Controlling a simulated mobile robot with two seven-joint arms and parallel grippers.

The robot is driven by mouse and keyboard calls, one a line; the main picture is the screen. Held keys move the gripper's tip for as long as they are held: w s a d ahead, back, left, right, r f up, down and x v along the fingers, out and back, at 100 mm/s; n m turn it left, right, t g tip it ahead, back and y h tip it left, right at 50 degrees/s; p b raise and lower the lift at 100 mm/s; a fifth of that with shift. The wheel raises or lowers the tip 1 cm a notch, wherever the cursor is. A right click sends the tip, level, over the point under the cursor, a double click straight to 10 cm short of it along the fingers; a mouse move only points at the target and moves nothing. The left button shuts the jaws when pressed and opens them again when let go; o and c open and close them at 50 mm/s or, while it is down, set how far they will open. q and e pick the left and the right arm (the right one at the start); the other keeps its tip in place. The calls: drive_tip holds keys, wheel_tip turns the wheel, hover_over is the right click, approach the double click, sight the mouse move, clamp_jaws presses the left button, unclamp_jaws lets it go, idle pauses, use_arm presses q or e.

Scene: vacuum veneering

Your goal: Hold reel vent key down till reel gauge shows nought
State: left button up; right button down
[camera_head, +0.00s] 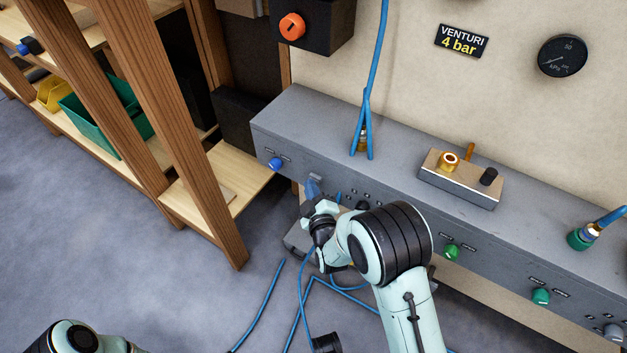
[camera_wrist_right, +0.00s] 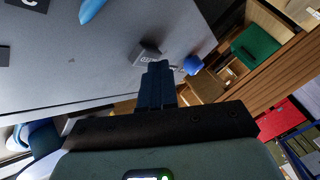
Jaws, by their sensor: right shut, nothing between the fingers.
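My right gripper (camera_head: 313,187) is at the front face of the long grey console (camera_head: 330,130), to the right of a blue knob (camera_head: 275,163). In the right wrist view its dark blue fingers (camera_wrist_right: 157,72) are shut together with nothing between them. A small grey key-like block (camera_wrist_right: 147,53) with lettering too small to read is right at the fingertips. I cannot tell whether they touch or whether it is pressed. A round black kPa gauge (camera_head: 563,56) hangs on the wall; its exact reading is too small to make out. My left gripper is out of view.
Green knobs (camera_head: 451,252) and a grey knob (camera_head: 613,332) line the console front. A metal block with a brass fitting (camera_head: 449,161) sits on top. Blue hoses (camera_head: 300,300) lie below on the floor. A wooden rack (camera_head: 150,110) with bins stands at the left.

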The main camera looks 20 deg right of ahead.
drive_tip(key=shift+s+a, duration=0.55)
drive_tip(key=shift+a, duration=0.15)
drive_tip(key=shift+s+a+p, duration=0.25)
drive_tip(key=shift+s+a, duration=0.55)
drive_tip(key=shift+a, duration=0.2)
drive_tip(key=shift+s+a+p, duration=0.2)
drive_tip(key=shift+s+a, duration=0.55)
drive_tip(key=shift+a, duration=0.2)
